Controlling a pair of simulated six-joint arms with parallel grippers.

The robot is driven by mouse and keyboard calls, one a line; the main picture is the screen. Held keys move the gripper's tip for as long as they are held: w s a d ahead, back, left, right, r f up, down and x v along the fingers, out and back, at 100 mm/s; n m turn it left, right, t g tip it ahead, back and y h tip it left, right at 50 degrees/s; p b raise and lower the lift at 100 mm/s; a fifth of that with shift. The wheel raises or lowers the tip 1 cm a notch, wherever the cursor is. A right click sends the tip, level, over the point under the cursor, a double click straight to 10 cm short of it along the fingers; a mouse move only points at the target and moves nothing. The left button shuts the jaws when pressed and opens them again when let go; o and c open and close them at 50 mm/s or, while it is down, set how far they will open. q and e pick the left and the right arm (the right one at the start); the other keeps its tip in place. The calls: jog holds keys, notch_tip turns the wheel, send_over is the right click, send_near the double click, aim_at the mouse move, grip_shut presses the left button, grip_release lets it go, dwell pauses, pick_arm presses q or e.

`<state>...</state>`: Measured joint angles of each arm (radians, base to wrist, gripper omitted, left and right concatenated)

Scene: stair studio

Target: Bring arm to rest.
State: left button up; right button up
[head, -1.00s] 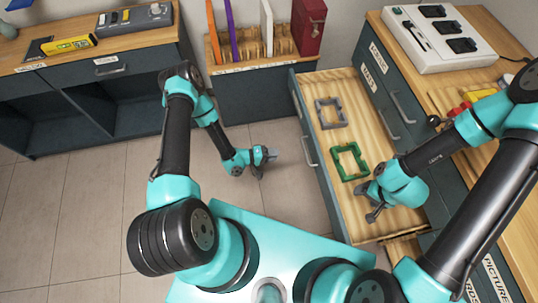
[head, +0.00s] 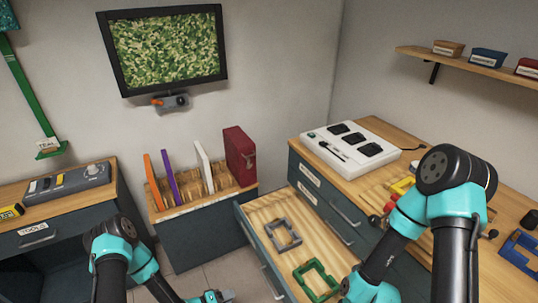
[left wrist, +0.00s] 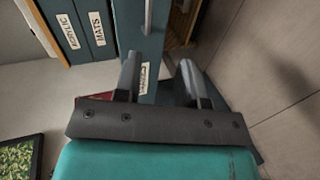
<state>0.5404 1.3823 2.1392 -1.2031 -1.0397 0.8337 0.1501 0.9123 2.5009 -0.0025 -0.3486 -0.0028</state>
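My left gripper (head: 222,296) shows at the bottom edge of the head view, in front of the open drawer unit. In the left wrist view its two fingers (left wrist: 160,78) stand apart with nothing between them, so it is open and empty. My right arm (head: 405,235) comes in from the right and reaches down over the open drawer (head: 262,212). Its gripper is below the bottom edge of the head view and hidden from me. A grey frame (head: 284,235) and a green frame (head: 316,281) lie in the drawer.
A divider rack (head: 190,202) holds upright coloured panels and a dark red box (head: 239,155). A white device (head: 350,145) sits on the right counter, with small coloured items near my right arm. A grey device (head: 68,187) stands on the left counter. A wall screen (head: 165,48) hangs behind.

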pick_arm(q)
jog(key=s+a+r+m+g+y, duration=0.3)
jog(key=s+r+g+y, duration=0.3)
jog(key=s+r, duration=0.5)
notch_tip(320, 180, up, 3)
jog(key=shift+a+r+m+g+y, duration=0.15)
jog(key=shift+a+m+g+y, duration=0.25)
jog(key=shift+a+y, duration=0.5)
jog(key=shift+w+d, duration=0.1)
jog(key=shift+d, duration=0.1)
